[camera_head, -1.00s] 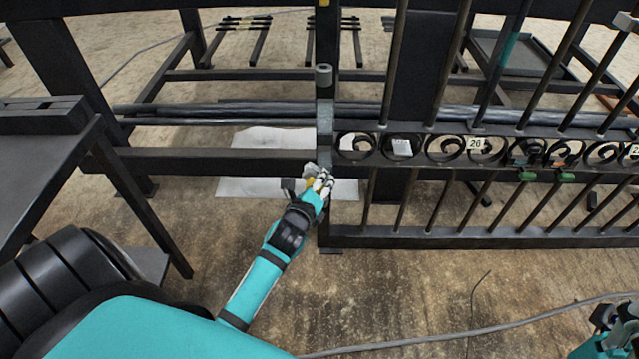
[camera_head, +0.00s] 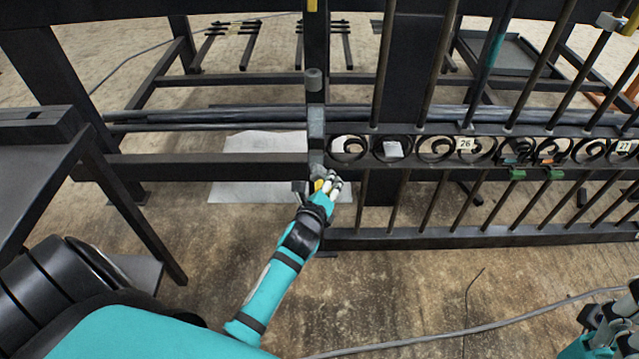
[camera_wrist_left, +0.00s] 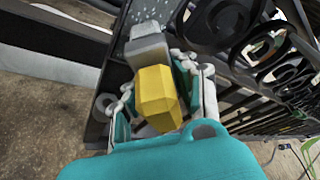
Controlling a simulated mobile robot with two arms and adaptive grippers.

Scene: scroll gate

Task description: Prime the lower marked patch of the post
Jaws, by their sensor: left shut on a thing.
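The dark post (camera_head: 317,40) stands upright at the gate's left edge in the head view. Lighter grey shows on it (camera_head: 316,122), and a speckled grey patch shows at the top of the left wrist view (camera_wrist_left: 143,12). My left gripper (camera_head: 326,184) is shut on a yellow-handled tool (camera_wrist_left: 157,97) with a grey head (camera_wrist_left: 148,48), low at the post. The grey head overlaps the post's face in the wrist view; I cannot tell whether it touches. The gripper hides part of the lower post. My right gripper (camera_head: 602,312) is partly seen at the lower right; its fingers are unclear.
The scroll gate (camera_head: 440,240) with bars and number tags (camera_head: 465,144) extends right of the post. A dark table (camera_head: 35,140) stands at left. A white sheet (camera_head: 255,190) lies on the floor behind the rail. A cable (camera_head: 480,328) crosses the open floor in front.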

